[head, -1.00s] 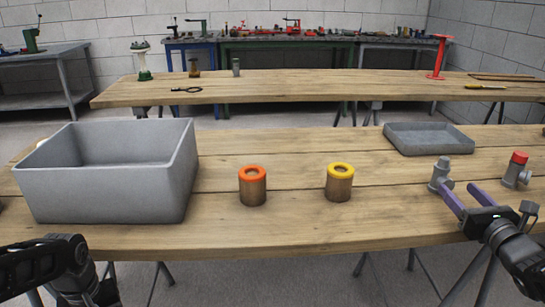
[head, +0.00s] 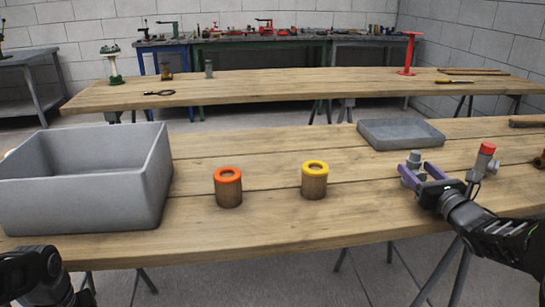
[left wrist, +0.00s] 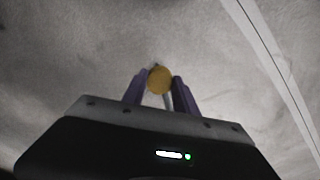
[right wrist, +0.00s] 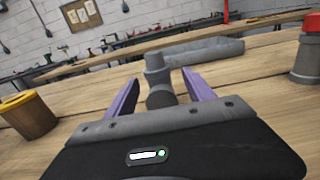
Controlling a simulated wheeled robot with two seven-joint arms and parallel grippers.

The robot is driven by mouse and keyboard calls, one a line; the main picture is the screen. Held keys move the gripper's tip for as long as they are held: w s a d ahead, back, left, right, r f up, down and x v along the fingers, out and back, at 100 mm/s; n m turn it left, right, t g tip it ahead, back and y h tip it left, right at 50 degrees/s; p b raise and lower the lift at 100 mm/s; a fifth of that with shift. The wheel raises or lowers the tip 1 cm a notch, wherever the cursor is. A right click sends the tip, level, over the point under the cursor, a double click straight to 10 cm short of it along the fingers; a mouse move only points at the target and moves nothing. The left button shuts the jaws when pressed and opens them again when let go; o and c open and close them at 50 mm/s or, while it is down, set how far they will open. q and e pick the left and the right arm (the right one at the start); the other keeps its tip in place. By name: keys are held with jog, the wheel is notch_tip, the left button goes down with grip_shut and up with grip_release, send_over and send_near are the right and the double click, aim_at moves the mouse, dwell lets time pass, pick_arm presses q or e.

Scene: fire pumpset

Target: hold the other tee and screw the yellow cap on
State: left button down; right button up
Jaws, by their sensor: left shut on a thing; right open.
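A bare grey tee (head: 413,164) stands on the near table at the right. My right gripper (head: 413,177) is open with its purple fingers on either side of this tee. In the right wrist view the tee (right wrist: 157,80) stands between the fingers, with gaps beside it. The second grey tee, with a red cap (head: 487,149), is just right of the gripper. My left gripper (left wrist: 160,88) is shut on the yellow cap (left wrist: 160,79), which shows as a round disc at the fingertips. In the head view only part of my left arm shows at lower left.
A pot with an orange rim (head: 228,188) and one with a yellow rim (head: 314,182) stand mid-table. A large grey bin (head: 100,195) is at the left. A shallow grey tray (head: 400,135) lies behind the bare tee. The front middle of the table is clear.

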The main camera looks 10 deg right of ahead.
aim_at(408, 161)
jog(key=shift+w+f, duration=0.1)
jog(key=shift+w, duration=2.5)
jog(key=shift+c, duration=0.5)
grip_shut()
